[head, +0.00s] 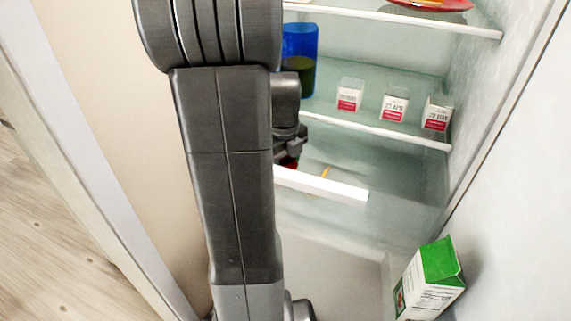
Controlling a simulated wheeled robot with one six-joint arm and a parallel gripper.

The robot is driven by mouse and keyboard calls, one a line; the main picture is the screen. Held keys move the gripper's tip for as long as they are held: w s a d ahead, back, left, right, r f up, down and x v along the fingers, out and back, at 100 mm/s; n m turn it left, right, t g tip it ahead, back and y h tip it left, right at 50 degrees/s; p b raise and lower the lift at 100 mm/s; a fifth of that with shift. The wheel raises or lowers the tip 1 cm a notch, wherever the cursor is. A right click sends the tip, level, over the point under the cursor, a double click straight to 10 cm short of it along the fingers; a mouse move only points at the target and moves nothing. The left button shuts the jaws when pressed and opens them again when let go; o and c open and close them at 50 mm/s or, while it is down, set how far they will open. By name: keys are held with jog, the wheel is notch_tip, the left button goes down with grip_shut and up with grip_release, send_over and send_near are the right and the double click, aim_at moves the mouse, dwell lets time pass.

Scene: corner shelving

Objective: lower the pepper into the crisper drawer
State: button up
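My arm runs down the middle of the head view and hides much of the fridge's left side. My gripper (289,148) shows only in part at the arm's right edge, above the left part of a white-fronted drawer (325,185). A small red patch (289,162), perhaps the pepper, shows just under the gripper. Whether the fingers hold it cannot be seen. The drawer looks to be the crisper; its left end is behind my arm. A thin orange thing (325,172) shows just behind its front.
A glass shelf (390,136) above the drawer holds a blue container (299,45) and three small red-and-white cartons (394,105). A higher shelf (400,17) bears a red dish (435,4). A green-and-white carton (430,282) stands low at right, by the wall.

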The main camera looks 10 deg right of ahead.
aim_at(284, 161)
jog(key=shift+f+b, duration=0.85)
jog(key=shift+f, duration=0.4)
dwell(0.3)
jog(key=o, duration=1)
jog(key=shift+o, duration=0.2)
jog(key=shift+r, duration=0.1)
jog(key=r+p, duration=0.1)
jog(key=r, duration=0.6)
jog(key=r+p, duration=0.1)
jog(key=r, duration=0.5)
jog(key=shift+s+a+r, duration=0.15)
jog(key=shift+a+r, duration=0.05)
jog(key=shift+r, duration=0.15)
jog(key=f+b, duration=0.1)
jog(key=f, duration=0.6)
jog(key=f+b, duration=0.1)
jog(key=f, duration=0.5)
jog(key=shift+d+f, duration=0.2)
jog(key=shift+f, duration=0.2)
jog(key=shift+r, duration=0.15)
